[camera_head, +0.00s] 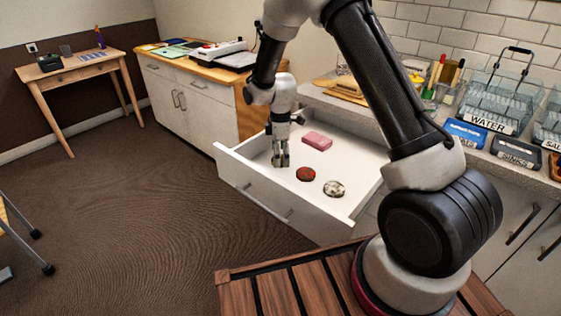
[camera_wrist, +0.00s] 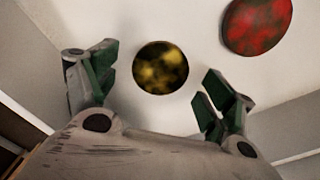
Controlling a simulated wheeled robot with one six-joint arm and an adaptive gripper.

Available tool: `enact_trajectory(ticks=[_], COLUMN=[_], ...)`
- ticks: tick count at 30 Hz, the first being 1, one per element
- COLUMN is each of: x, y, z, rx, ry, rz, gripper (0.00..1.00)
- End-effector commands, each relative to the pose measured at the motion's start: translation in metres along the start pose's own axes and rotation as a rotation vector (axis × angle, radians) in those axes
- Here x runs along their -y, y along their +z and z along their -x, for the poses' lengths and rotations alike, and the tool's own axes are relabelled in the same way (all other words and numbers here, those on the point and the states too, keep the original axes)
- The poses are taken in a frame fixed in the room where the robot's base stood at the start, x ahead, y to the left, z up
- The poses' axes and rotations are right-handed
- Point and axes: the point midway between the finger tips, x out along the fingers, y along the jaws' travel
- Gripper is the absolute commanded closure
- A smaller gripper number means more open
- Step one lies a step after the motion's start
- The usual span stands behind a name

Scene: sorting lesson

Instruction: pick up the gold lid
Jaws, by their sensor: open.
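The gold lid (camera_wrist: 161,67) is round, mottled gold and dark, and lies flat on the white floor of an open drawer (camera_head: 250,168). In the wrist view it sits between and just beyond the fingertips of my gripper (camera_wrist: 157,88). The fingers are spread apart with nothing between their pads. In the head view my gripper (camera_head: 280,160) points down into the drawer's left part, and the gold lid is hidden there behind or under it.
A red lid (camera_head: 306,174) lies right of my gripper, also in the wrist view (camera_wrist: 257,25). A mottled pale lid (camera_head: 334,188) and a pink block (camera_head: 317,141) share the drawer. The drawer's front wall (camera_head: 270,201) stands close to my gripper. The counter (camera_head: 350,109) is behind.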

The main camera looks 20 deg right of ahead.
Motion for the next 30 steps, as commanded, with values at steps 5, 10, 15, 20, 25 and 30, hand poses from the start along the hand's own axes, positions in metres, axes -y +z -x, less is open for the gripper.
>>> enact_trajectory(ticks=[5, 10, 15, 20, 25, 30], x=[0.000, 0.000, 0.000, 0.000, 0.000, -0.001], y=[0.000, 0.000, 0.000, 0.000, 0.000, 0.000], z=[-0.009, -0.009, -0.009, -0.008, -0.008, 0.006], rx=[0.000, 0.000, 0.000, 0.000, 0.000, -0.002], ry=[0.000, 0.000, 0.000, 0.000, 0.000, 0.003], rz=[0.000, -0.001, -0.001, -0.001, -0.001, -0.001], gripper=[0.17, 0.20, 0.51, 0.59, 0.59, 0.59])
